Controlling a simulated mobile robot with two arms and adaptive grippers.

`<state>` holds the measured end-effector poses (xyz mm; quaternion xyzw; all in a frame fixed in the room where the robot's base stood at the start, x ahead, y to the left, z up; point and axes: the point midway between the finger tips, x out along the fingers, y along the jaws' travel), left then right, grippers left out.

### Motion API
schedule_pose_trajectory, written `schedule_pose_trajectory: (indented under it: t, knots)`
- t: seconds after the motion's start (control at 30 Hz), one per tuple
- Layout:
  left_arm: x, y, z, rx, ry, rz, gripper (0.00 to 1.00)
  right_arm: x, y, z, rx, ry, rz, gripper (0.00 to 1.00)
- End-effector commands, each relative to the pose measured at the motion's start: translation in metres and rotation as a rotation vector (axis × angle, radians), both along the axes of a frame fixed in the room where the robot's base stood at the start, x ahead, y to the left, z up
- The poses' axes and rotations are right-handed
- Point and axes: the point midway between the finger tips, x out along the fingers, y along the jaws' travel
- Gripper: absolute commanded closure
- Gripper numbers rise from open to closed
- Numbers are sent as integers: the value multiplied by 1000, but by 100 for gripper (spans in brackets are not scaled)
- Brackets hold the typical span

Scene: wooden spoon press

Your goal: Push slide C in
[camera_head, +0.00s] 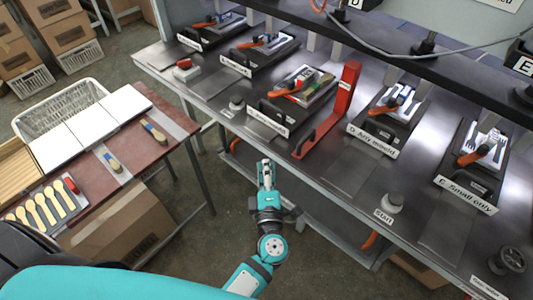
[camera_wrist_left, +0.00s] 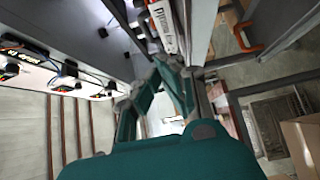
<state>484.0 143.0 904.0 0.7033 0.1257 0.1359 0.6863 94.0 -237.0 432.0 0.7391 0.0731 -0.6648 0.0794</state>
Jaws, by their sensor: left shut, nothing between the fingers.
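Several slides with orange handles stand in a row on the grey metal bench (camera_head: 225,105). Slide C appears to be the third from the left (camera_head: 300,90), but its front label (camera_head: 268,123) is too small to read surely. It has a dark base, an orange handle and coloured pieces on top. My left gripper (camera_head: 265,165) is shut and empty. It is in front of the bench edge, apart from the slide, and its fingers point toward the bench. The left gripper also shows in the left wrist view (camera_wrist_left: 165,95). My right gripper is not in view.
A red upright bracket (camera_head: 345,95) stands right of the third slide. A dark overhead beam (camera_head: 380,65) runs behind the slides. Floor between is clear.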

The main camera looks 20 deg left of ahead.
Motion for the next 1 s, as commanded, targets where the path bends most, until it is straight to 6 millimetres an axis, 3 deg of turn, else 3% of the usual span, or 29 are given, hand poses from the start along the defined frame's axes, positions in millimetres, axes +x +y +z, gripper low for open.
schedule_pose_trajectory:
  t: [0.13, 0.23, 0.3, 0.4, 0.47, 0.6, 0.7, 0.8, 0.83, 1.0]
  knots:
    - [9, -15, 39, 299, -86, -168, 100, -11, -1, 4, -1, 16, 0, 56]
    - [9, -45, 66, 709, -166, -370, 100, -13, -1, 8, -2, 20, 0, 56]
    - [2, -66, 69, 1055, -207, -506, 100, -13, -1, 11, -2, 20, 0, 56]
    - [-10, -76, 51, 1568, -231, -649, 100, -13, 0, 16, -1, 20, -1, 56]
    - [-16, -67, 34, 1879, -226, -697, 100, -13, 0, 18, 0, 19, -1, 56]
    - [-15, -16, 8, 2536, -167, -684, 100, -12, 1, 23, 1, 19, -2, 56]
    - [-8, 23, 9, 2878, -108, -597, 100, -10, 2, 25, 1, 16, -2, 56]
    - [-3, 48, 15, 3087, -64, -506, 100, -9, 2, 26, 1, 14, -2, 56]
    - [-2, 53, 17, -3081, 52, 476, 100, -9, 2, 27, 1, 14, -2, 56]
    - [7, 60, 20, -3020, 27, 407, 100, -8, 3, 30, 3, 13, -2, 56]
